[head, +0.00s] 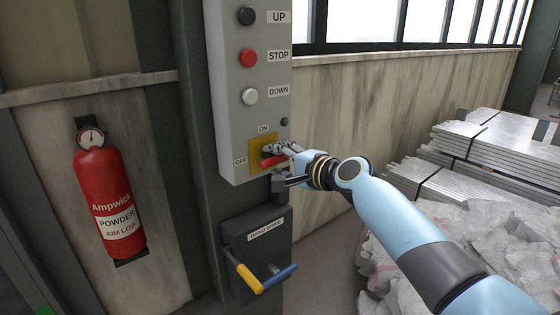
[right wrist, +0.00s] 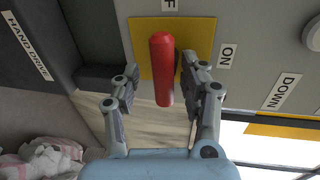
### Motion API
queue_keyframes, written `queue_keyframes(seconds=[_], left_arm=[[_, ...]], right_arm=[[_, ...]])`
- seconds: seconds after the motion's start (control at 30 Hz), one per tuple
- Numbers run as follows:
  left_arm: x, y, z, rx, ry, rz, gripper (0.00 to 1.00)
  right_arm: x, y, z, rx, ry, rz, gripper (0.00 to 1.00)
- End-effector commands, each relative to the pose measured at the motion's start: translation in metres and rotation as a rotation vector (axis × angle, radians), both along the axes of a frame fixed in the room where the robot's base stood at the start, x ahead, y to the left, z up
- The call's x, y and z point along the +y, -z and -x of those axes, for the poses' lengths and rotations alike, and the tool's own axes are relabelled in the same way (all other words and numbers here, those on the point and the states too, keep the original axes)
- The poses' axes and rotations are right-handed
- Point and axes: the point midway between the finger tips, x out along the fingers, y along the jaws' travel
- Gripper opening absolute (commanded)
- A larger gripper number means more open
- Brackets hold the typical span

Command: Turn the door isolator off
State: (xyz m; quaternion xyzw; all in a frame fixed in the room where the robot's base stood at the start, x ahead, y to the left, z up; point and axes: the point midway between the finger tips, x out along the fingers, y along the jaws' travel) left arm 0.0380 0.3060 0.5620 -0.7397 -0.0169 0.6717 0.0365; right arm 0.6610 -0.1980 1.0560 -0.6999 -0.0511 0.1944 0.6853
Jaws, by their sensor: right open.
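The door isolator is a red handle (head: 272,162) on a yellow plate (head: 256,146), low on the grey control box. The ON label (head: 264,128) is above the plate and the OFF label (head: 241,161) is at its left. My right gripper (head: 276,152) is at the handle and partly covers it. In the right wrist view the red handle (right wrist: 162,70) lies between the open fingers of my right gripper (right wrist: 160,90), closer to the right finger. A gap shows on the left side; I cannot tell whether the right finger touches. My left gripper is not in view.
UP (head: 246,16), STOP (head: 248,57) and DOWN (head: 249,96) buttons sit above. A hand drive box (head: 257,250) with yellow and blue handles is below. A fire extinguisher (head: 108,200) hangs at left. Metal stacks (head: 470,155) and pale sacks (head: 470,230) stand at right.

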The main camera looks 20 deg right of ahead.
Motion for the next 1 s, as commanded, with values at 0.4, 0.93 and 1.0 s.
queue_keyframes(seconds=[0.4,0.93,1.0], left_arm=[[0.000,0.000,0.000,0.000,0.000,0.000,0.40],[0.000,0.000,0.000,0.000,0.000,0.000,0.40],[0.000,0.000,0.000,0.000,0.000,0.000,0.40]], right_arm=[[-0.022,-0.011,0.057,-0.001,0.001,0.005,0.43],[-0.042,-0.023,0.111,0.002,0.001,0.000,0.43],[-0.042,-0.023,0.111,0.001,0.001,0.000,0.43]])
